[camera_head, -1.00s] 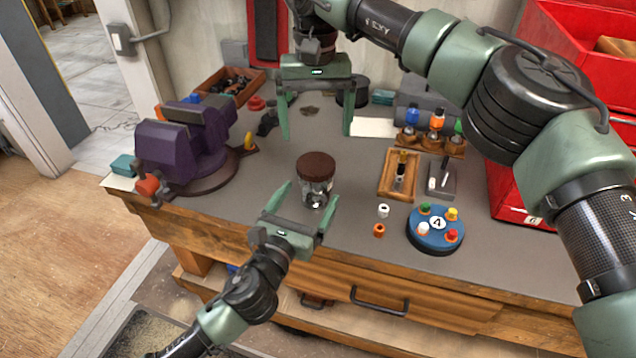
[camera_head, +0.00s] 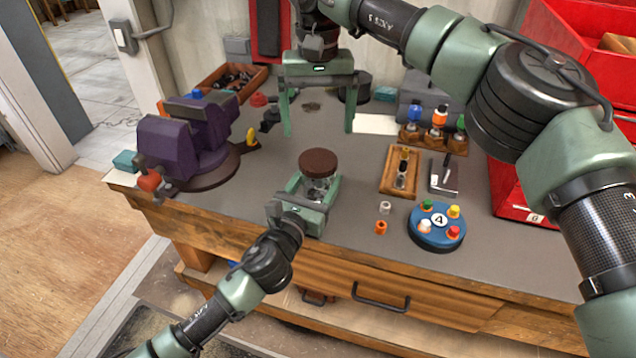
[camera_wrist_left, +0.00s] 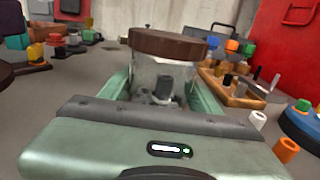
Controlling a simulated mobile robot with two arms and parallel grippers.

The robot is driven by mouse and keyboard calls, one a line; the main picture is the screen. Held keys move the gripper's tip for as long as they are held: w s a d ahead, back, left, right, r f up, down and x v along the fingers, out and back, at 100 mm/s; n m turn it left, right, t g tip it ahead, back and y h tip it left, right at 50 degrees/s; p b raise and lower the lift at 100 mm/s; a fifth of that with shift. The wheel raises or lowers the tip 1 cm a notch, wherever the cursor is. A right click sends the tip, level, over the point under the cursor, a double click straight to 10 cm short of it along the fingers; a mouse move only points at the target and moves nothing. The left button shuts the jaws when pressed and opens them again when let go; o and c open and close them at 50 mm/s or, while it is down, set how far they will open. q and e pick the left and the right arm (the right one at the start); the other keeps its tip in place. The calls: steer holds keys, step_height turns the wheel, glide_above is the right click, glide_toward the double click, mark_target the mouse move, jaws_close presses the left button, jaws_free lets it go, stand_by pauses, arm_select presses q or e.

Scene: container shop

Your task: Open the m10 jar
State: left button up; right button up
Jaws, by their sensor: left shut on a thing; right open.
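The jar (camera_head: 320,184) is clear glass with a brown lid (camera_head: 318,162) on top, and dark metal parts show inside it. It stands upright near the front of the workbench (camera_head: 350,235). My left gripper (camera_head: 316,188) is shut on the jar's glass body, with one finger on each side below the lid. The left wrist view also shows the jar (camera_wrist_left: 158,80) and its lid (camera_wrist_left: 167,44) between the fingers. My right gripper (camera_head: 319,130) is open and empty, pointing down behind and above the jar. No label on the jar can be read.
A purple vise (camera_head: 185,145) stands at left. At right are a wooden tray (camera_head: 385,187), a blue round holder (camera_head: 436,240) with coloured caps, and small white and orange pieces (camera_head: 381,227). Red bins (camera_head: 590,60) stand at far right.

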mark_target(318, 159)
arm_select(q)
jaws_close()
arm_select(e)
steer(key=m, duration=0.8)
steer(key=shift+m, duration=0.3)
steer(key=m, duration=0.6)
steer(key=shift+m, duration=0.4)
steer(key=m, duration=0.7)
arm_select(q)
steer(key=shift+f, duration=0.1)
arm_select(e)
steer(key=m, duration=0.6)
steer(key=shift+m, duration=0.4)
steer(key=m, duration=1.1)
steer(key=shift+m, duration=0.4)
steer(key=m, duration=0.6)
steer(key=shift+m, duration=0.4)
steer(key=m, duration=0.5)
steer(key=shift+m, duration=0.6)
arm_select(q)
steer(key=shift+s, duration=0.1)
arm_select(e)
steer(key=shift+f, duration=0.35)
step_height(318, 159, down, 7)
steer(key=shift+f, duration=0.15)
